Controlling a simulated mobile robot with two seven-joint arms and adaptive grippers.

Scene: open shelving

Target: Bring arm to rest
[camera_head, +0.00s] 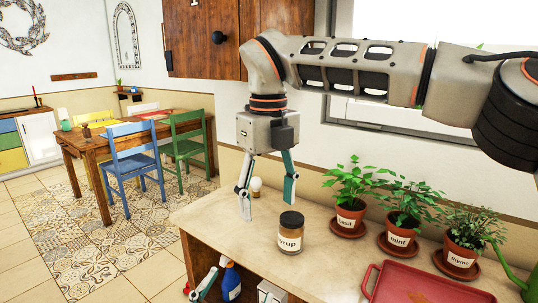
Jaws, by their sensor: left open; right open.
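My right gripper (268,198) hangs from the arm coming in from the right. It is open and empty, its two fingers pointing down above the countertop. The jar (290,236) with a dark lid and a label reading "yrup" stands upright on the counter, just right of and below these fingers. The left arm itself is out of view.
A small light bulb (256,187) stands behind my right gripper. Potted basil (350,216), mint (401,235) and thyme (461,259) line the wall. A red tray (372,278) lies front right. A wooden cabinet (205,42) hangs above.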

